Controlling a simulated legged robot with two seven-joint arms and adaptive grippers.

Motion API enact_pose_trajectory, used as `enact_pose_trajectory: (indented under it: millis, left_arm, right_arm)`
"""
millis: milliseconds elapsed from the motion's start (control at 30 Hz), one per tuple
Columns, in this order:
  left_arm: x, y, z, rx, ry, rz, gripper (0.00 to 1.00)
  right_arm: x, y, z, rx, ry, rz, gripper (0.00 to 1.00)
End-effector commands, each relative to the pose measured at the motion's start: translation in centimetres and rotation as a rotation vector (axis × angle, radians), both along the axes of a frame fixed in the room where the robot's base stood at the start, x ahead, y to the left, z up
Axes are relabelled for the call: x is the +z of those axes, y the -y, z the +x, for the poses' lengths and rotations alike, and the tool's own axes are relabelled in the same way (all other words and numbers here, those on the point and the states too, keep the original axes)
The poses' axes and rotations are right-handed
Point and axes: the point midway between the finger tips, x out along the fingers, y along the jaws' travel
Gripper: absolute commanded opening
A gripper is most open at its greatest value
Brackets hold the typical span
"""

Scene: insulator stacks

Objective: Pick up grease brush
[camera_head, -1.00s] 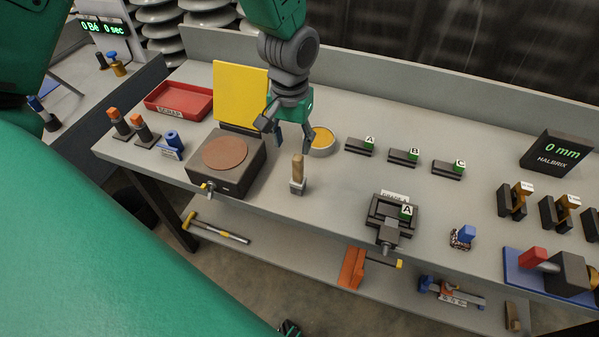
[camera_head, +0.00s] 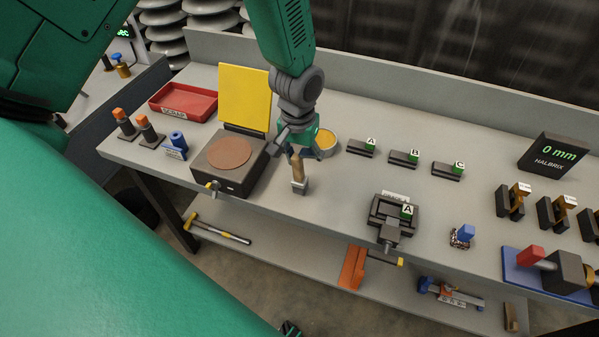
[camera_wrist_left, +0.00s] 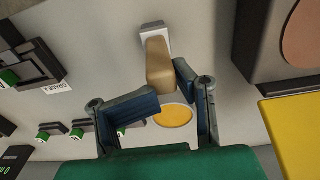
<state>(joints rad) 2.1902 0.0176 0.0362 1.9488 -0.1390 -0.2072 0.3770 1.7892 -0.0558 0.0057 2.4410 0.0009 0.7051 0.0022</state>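The grease brush (camera_head: 298,173) stands upright on the bench, with a wooden handle and a pale block-like lower end. In the left wrist view the brush (camera_wrist_left: 159,60) has its handle top pointing toward the camera. My left gripper (camera_head: 302,148) is open, tilted down just behind and above the handle. In the left wrist view its blue finger pads (camera_wrist_left: 169,86) are apart, near the two sides of the handle's end; contact cannot be told. The round tin of yellow grease (camera_head: 326,142) is behind the gripper, partly hidden. My right gripper is not in view.
A dark hotplate-like box (camera_head: 231,178) with a brown disc and a yellow panel (camera_head: 244,98) stands close to the left. Labelled blocks (camera_head: 404,158) and a vise-like fixture (camera_head: 391,217) lie to the right. A red scrap tray (camera_head: 183,103) is at the back left.

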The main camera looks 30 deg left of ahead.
Motion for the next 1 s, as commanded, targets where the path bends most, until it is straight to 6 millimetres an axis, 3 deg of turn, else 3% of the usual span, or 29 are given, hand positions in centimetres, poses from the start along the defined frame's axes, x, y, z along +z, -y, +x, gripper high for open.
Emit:
enact_pose_trajectory:
  millis: [33,233,1000]
  left_arm:
    - [-1.8,-0.1,-2.1,0.002,-0.054,0.009,0.0]
    - [-1.7,0.9,-2.0,-0.001,-0.055,0.015,0.0]
    - [-1.6,0.7,-2.0,-0.001,-0.051,0.011,0.0]
  right_arm:
    - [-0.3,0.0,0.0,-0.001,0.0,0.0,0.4]
    - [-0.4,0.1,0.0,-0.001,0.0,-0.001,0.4]
    - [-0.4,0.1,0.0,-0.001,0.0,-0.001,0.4]
